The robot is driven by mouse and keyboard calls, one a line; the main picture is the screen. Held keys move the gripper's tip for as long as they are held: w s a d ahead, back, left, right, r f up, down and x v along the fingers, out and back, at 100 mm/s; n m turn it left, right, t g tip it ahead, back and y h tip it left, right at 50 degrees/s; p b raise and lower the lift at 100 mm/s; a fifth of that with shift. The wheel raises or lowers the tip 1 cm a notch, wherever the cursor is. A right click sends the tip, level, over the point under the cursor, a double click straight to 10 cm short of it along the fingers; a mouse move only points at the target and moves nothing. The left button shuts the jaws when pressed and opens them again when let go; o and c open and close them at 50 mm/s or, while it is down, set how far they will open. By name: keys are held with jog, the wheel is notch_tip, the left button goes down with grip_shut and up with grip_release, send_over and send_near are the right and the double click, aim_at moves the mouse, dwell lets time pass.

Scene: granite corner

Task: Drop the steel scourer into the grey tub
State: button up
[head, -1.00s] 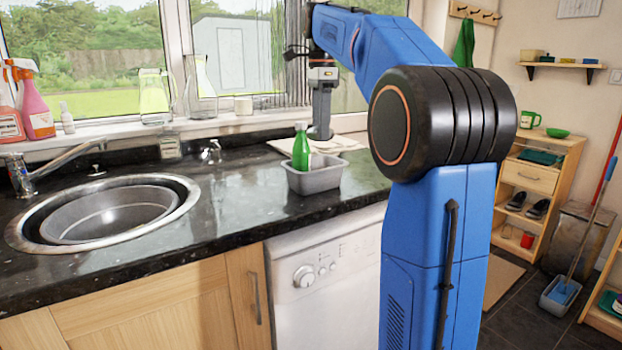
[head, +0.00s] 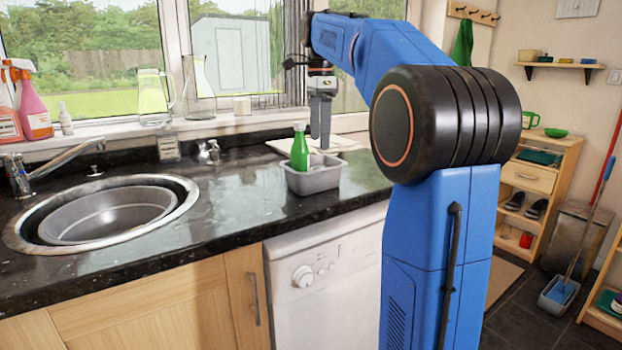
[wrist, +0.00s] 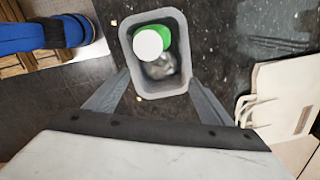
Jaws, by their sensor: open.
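The grey tub (head: 315,181) stands on the dark counter, with a green bottle (head: 299,150) upright in it. In the wrist view, the tub (wrist: 126,50) is seen from above with the bottle's white cap (wrist: 148,44) towards its far end. A shiny, crumpled silvery thing, which looks like the steel scourer (wrist: 160,69), lies in the tub beside the bottle. My gripper (head: 320,147) is open above the tub, partly behind the bottle in the head view.
A pale board (head: 345,143) lies on the counter behind the tub, near the window. A sink (head: 110,212) with a tap (head: 22,178) is at the left. The counter between sink and tub is clear. Glass jugs (head: 152,92) stand on the sill.

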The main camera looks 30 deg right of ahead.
notch_tip(320, 180, up, 7)
jog(key=shift+r, duration=0.2)
dwell(0.3)
dwell(0.4)
